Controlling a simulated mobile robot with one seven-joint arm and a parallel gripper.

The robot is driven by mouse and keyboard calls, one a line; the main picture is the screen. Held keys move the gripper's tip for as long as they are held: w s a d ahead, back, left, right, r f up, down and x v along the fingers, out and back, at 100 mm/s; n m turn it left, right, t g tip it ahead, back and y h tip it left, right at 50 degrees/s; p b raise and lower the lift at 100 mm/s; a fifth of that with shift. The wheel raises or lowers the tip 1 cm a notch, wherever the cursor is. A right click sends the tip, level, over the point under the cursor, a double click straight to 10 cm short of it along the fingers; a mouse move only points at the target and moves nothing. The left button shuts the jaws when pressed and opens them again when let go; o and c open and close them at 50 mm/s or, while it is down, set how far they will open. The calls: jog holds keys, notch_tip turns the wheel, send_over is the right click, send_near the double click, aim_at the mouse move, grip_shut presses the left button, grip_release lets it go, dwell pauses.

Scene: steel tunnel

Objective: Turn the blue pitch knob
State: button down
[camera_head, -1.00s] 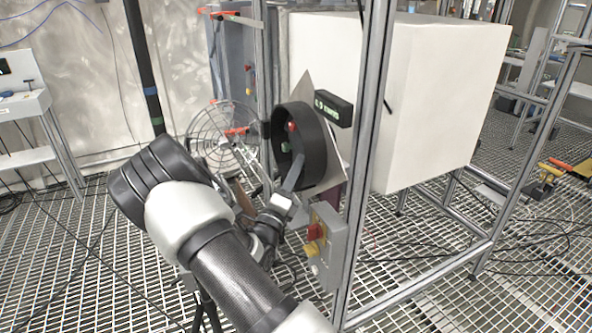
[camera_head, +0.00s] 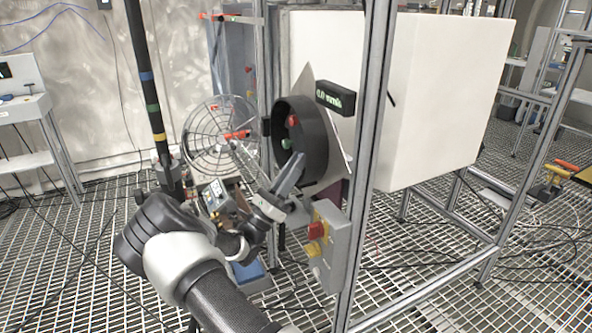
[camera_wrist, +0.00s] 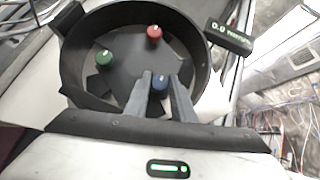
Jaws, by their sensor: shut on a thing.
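The blue pitch knob (camera_wrist: 160,82) sits in the lower right of a round black housing (camera_wrist: 72,62) in the wrist view. My gripper (camera_wrist: 161,84) has its two grey fingers on either side of the blue knob, shut on it. A red knob (camera_wrist: 154,32) and a green knob (camera_wrist: 104,58) stand in the same housing, clear of my fingers. In the head view my gripper (camera_head: 290,172) reaches into the housing (camera_head: 318,140) from the lower left, and the blue knob is hidden there. The red knob (camera_head: 293,120) and green knob (camera_head: 286,144) show above my fingers.
A small black display (camera_head: 335,98) beside the housing glows green; it seems to read 0.0. A grey box with red and yellow switches (camera_head: 327,245) stands just below. A metal post (camera_head: 368,150) is close on the right. A wire fan guard (camera_head: 218,135) stands behind left.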

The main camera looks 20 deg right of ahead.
jog(key=shift+f+m+g+h, duration=0.1)
jog(key=shift+m+g+h, duration=0.2)
jog(key=shift+m+g, duration=0.35)
jog(key=c, duration=1.5)
grip_release()
jog(key=shift+t, duration=0.25)
jog(key=shift+a, duration=0.1)
jog(key=p+v, duration=0.1)
jog(key=v, duration=1.6)
jog(key=shift+a, duration=0.15)
